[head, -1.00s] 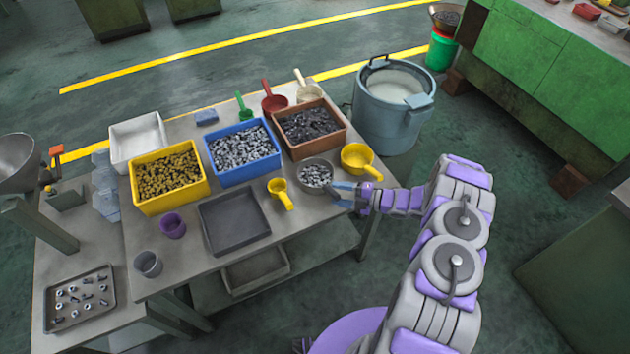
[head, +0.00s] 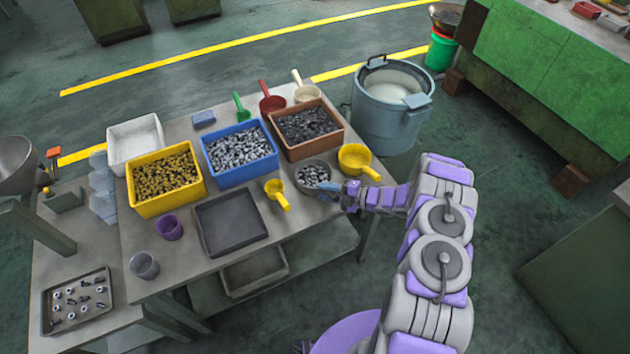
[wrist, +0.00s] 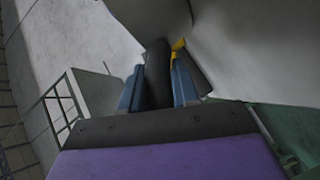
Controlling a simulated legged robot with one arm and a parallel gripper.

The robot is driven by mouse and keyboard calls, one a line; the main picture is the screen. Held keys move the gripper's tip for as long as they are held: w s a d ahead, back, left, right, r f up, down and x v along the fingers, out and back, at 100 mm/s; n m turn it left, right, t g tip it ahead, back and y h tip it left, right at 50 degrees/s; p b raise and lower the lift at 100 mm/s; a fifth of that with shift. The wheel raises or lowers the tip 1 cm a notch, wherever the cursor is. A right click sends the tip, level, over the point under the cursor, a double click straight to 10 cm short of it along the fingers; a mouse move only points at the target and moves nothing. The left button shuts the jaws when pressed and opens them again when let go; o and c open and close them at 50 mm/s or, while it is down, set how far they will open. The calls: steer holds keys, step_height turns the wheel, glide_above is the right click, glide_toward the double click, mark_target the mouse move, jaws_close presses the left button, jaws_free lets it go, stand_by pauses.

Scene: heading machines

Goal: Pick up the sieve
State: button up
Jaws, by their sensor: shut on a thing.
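The sieve (head: 312,173) is a round grey bowl with small metal parts in it. It is at the table's right front edge in the head view, beside the yellow scoops. My gripper (head: 331,187) is at its right side, with the blue fingers close together. In the wrist view the dark handle (wrist: 157,72) stands between the two blue fingers of my gripper (wrist: 157,90), which are shut on it. A large grey curved surface beyond looks like the bowl's side. I cannot tell whether the sieve is clear of the table.
A yellow scoop (head: 355,158) is close to the sieve's right, and a smaller yellow scoop (head: 278,193) is to its left. A brown bin (head: 336,138) and a blue bin (head: 242,178) stand behind. A grey bucket (head: 385,128) stands on the floor beyond.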

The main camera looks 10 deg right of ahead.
steer(key=shift+d, duration=0.1)
steer(key=shift+c, duration=1.4)
steer(key=shift+a, duration=0.2)
jaws_close()
